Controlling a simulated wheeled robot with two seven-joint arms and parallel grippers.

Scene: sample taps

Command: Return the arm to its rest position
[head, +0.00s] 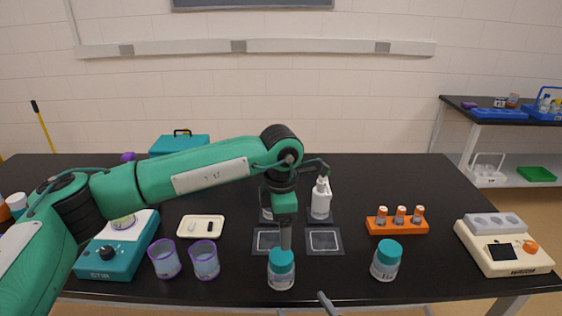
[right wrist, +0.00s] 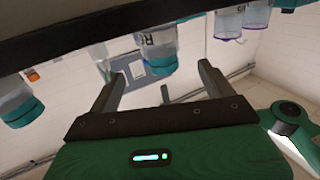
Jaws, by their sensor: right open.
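My right gripper (right wrist: 161,82) is open and empty in the right wrist view, its two dark fingers apart. In the head view only a grey tip of it (head: 326,303) shows at the bottom edge, in front of the table. My left gripper (head: 285,238) points down from its bent arm, over or behind a teal-capped jar (head: 281,280). Its fingers are seen edge-on, so I cannot tell its opening or whether it touches the jar. The wrist view is upside down and shows this jar (right wrist: 155,45) beyond the right fingers.
Another teal-capped jar (head: 386,262) stands to the right. Two purple-rimmed cups (head: 205,262) stand left. Behind are a white bottle (head: 321,200), framed pads (head: 324,240) and an orange vial rack (head: 397,226). A beige device (head: 503,250) is at far right. The black table (head: 400,185) has free room at the back.

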